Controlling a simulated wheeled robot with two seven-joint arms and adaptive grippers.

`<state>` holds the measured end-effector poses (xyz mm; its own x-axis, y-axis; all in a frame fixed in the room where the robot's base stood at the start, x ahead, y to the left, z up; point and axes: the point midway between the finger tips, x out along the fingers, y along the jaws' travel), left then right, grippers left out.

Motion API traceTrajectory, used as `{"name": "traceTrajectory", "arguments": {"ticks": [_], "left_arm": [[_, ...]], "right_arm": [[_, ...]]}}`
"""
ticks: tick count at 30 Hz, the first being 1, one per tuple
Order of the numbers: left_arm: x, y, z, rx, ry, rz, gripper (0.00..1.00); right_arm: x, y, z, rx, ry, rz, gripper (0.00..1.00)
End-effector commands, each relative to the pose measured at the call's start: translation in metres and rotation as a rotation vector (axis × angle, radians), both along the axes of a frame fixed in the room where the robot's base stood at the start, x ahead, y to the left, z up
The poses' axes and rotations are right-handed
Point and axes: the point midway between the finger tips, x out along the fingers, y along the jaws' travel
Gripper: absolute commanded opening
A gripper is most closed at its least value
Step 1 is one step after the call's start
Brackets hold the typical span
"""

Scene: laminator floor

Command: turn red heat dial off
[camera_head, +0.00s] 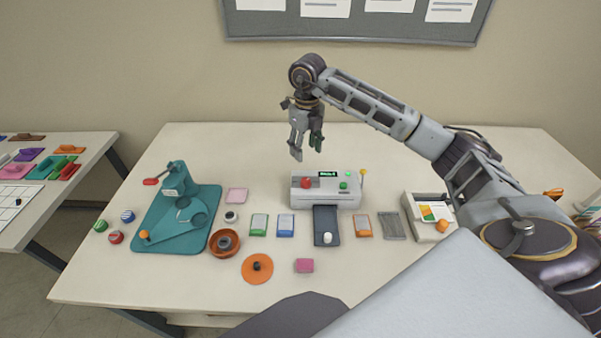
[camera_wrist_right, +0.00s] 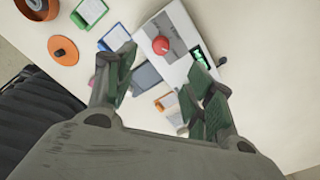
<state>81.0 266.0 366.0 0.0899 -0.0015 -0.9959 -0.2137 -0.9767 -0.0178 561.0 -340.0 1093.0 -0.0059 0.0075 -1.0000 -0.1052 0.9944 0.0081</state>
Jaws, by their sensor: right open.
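The laminator (camera_head: 346,190) is a pale grey box in the middle of the table, with a small green display on top. The red heat dial (camera_head: 306,183) sits on its left top, and it also shows in the right wrist view (camera_wrist_right: 161,45). A green button and a yellow-tipped lever are at the right of the machine. My right gripper (camera_head: 306,150) hangs above and behind the laminator, pointing down. My left gripper is not in view.
A teal press (camera_head: 177,205) stands at the left of the table. An orange bowl (camera_head: 224,243), an orange disc (camera_head: 257,267) and several small cards lie before the laminator. A white tray (camera_head: 416,232) stands at the right. The table behind the laminator is clear.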

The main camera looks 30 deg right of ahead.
Motion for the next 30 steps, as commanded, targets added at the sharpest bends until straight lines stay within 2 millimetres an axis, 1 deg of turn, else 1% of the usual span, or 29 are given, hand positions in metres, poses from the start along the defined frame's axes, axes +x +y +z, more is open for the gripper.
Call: {"name": "traceTrajectory", "arguments": {"ticks": [5, 12, 17, 23, 30], "left_arm": [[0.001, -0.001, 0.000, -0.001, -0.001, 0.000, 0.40], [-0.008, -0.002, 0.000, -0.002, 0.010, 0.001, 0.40], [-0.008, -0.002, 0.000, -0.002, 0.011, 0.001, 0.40], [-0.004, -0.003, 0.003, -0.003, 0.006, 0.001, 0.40], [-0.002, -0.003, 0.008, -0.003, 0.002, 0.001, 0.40]], "right_arm": [[0.000, -0.002, 0.002, -0.010, -0.002, -0.002, 0.54], [0.000, -0.002, 0.001, -0.008, -0.002, -0.001, 0.54], [0.000, -0.002, -0.002, -0.008, -0.001, -0.001, 0.54], [-0.001, -0.001, -0.015, -0.007, 0.001, -0.001, 0.54], [-0.001, -0.001, -0.043, -0.007, 0.002, -0.001, 0.54]]}}
